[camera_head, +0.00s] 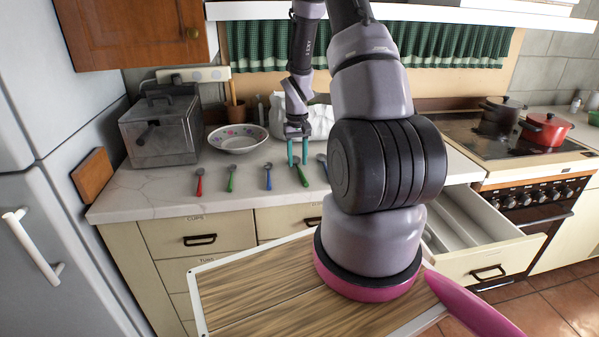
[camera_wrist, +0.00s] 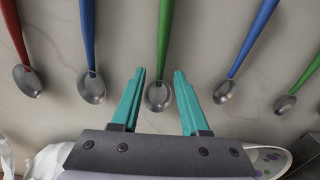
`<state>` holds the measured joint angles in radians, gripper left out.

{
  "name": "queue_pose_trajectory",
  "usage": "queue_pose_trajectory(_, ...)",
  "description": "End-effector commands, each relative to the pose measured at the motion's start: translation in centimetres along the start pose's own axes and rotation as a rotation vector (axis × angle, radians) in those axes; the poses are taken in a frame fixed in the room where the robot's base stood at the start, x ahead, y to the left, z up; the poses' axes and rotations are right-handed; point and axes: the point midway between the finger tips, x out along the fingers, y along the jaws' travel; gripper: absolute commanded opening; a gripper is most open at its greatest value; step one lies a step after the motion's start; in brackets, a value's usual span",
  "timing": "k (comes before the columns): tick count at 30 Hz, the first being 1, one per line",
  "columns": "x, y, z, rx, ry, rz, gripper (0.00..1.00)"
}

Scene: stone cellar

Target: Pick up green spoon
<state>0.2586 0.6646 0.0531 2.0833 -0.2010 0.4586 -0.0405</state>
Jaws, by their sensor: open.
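A green-handled spoon (camera_head: 302,178) with a metal bowl lies on the pale countertop, under my gripper (camera_head: 298,164). In the wrist view, this green spoon (camera_wrist: 164,35) runs between the two teal fingers of my gripper (camera_wrist: 160,73), its bowl lower between them. My gripper is open, pointing down, with nothing held. I cannot tell how far the fingertips are above the counter. A second green spoon (camera_head: 231,179) lies farther left in the head view; it shows at the right in the wrist view (camera_wrist: 308,75).
A blue spoon (camera_head: 268,177) lies left of the gripper, and another blue spoon (camera_wrist: 88,35) lies on its other side. A red spoon (camera_head: 199,183) is farthest left; another red spoon (camera_wrist: 14,30) shows in the wrist view. A bowl (camera_head: 237,139) and fryer (camera_head: 160,131) stand behind. A drawer (camera_head: 485,251) is open.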

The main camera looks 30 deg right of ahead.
Motion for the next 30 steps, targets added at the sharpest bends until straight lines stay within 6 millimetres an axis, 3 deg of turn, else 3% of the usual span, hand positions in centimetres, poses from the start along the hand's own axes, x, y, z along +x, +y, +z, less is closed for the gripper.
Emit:
queue_pose_trajectory(10, 0.9, 0.0, 0.0, 0.001, 0.001, 0.0, 0.45)
queue_pose_trajectory(13, 0.9, 0.0, 0.0, 0.001, 0.001, 0.0, 0.06)
queue_pose_trajectory(14, 0.9, 0.0, 0.0, 0.001, 0.001, 0.0, 0.0)
queue_pose_trajectory(25, 0.7, 0.0, 0.0, 0.001, 0.002, 0.0, 0.0)
queue_pose_trajectory(30, -1.7, 0.0, -0.1, 0.001, 0.005, 0.0, 0.0)
